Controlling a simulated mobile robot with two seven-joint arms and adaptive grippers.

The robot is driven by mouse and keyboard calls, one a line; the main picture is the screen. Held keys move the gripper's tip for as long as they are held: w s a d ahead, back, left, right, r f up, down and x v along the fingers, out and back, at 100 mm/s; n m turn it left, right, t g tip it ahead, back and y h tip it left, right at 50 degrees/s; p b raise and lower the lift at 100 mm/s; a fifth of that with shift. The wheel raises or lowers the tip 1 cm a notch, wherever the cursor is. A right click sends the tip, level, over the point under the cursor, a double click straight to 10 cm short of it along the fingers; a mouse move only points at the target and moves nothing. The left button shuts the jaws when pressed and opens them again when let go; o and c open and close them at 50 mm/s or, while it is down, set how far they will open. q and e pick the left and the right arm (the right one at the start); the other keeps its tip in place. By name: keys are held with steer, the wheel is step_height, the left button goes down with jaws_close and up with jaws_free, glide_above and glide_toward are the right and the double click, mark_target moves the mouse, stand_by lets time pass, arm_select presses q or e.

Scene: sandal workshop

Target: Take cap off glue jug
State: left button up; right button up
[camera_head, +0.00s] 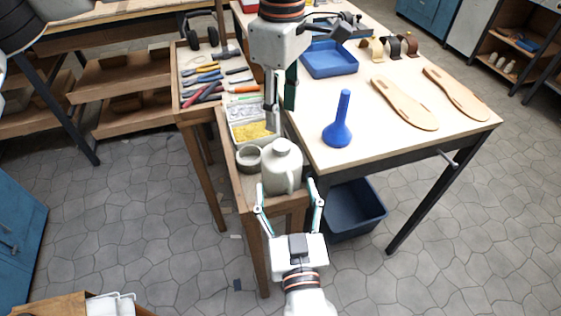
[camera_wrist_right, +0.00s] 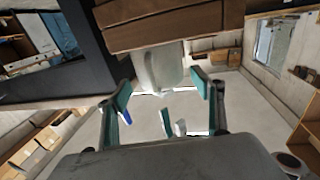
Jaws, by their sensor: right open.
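The glue jug (camera_head: 280,174), pale and upright with a side handle, stands at the front end of the narrow wooden stand. Its rounded cap (camera_head: 282,146) is on top. My left gripper (camera_head: 281,118) points down above and behind the jug, with its fingers apart and nothing between them. My right gripper (camera_head: 289,207) is open in front of the jug, one finger toward each side of its lower body. In the right wrist view the jug (camera_wrist_right: 160,68) shows upside down beyond the open fingers.
A grey cup (camera_head: 248,157) stands close left of the jug. A tray with yellow bits (camera_head: 250,131) lies behind. A blue bin (camera_head: 352,211) sits below.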

mark_target(281, 144)
arm_select(q)
steer(key=shift+s+f, duration=0.1)
arm_select(e)
steer(key=w, duration=0.4)
steer(key=w+a, duration=0.1)
steer(key=w, duration=0.2)
steer(key=shift+w, duration=0.1)
steer(key=c, duration=1.7)
steer(key=shift+c, duration=0.8)
arm_select(q)
steer(key=m, duration=1.3)
steer(key=shift+m, duration=0.3)
steer(key=shift+f, duration=4)
